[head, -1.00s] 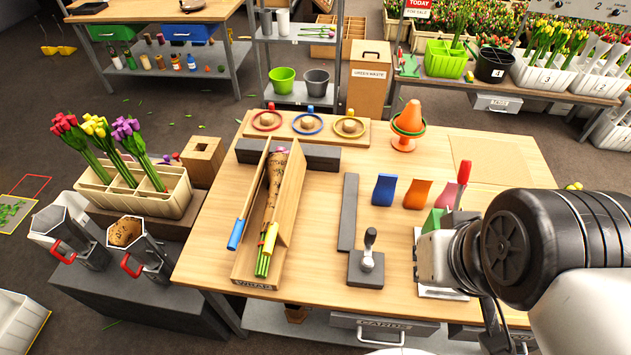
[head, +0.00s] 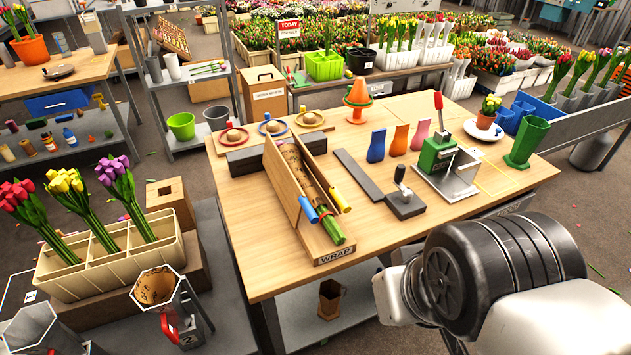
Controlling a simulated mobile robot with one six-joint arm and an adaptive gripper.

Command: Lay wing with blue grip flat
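The wing with the blue grip (head: 310,211) is a long wooden board (head: 285,187) on the left side of the wrap stand (head: 337,256) on the table. It stands raised on edge, not flat. A second wing with a yellow grip (head: 341,201) stands along the right side. Between them lies a bunch in brown printed paper (head: 293,160), its green stems (head: 333,229) sticking out at the near end; the wings partly hide it. My arm shows at lower right, apart from the stand. My gripper is out of view.
A green stapler-like press (head: 437,153), a grey hand stamp (head: 404,202) and blue, orange and pink holders stand right of the stand. A tulip crate (head: 78,280) is at left. The table's near right part is clear.

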